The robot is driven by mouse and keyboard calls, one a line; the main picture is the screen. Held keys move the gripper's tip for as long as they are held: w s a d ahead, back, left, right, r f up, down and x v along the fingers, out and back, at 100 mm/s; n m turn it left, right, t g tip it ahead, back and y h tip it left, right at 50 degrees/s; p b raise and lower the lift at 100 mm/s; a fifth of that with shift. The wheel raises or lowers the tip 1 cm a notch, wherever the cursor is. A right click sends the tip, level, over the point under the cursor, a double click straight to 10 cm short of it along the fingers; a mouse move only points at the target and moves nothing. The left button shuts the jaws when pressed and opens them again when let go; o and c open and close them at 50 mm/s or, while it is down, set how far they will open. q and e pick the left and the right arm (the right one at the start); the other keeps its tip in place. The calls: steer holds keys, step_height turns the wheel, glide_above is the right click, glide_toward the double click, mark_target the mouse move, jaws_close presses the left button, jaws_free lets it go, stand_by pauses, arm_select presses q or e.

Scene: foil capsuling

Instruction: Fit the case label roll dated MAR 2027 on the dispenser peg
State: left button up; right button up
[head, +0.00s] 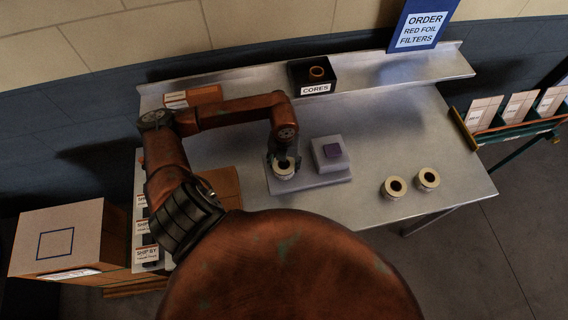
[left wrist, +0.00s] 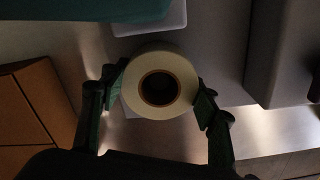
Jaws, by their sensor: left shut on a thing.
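My left gripper (head: 284,164) points down over the left part of the dispenser's pale base plate (head: 318,181). It is shut on a white label roll (head: 283,174). In the left wrist view the gripper (left wrist: 158,94) has a finger on each side of the roll (left wrist: 183,76), whose brown-rimmed core hole is dark. The peg is not visible, and I cannot tell whether the roll is around it. Two more label rolls (head: 393,193) (head: 428,185) lie at the table's right. No date is readable on any roll.
A black CORES bin (head: 313,88) holding a brown core stands on the back shelf. SHIP BY cards (head: 147,254) are at the table's left edge, near cardboard boxes (head: 62,240). A rack of cartons (head: 515,108) stands right of the table. The table's right middle is clear.

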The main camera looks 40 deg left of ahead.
arm_select(q)
steer(key=shift+r, duration=0.15)
steer(key=shift+r+p, duration=1)
steer(key=shift+r, duration=0.65)
steer(key=shift+b, duration=0.45)
stand_by(0.8)
steer(key=shift+f+b, duration=1.55)
steer(key=shift+f, duration=0.35)
steer(key=o, duration=1.4)
steer(key=shift+c, duration=0.2)
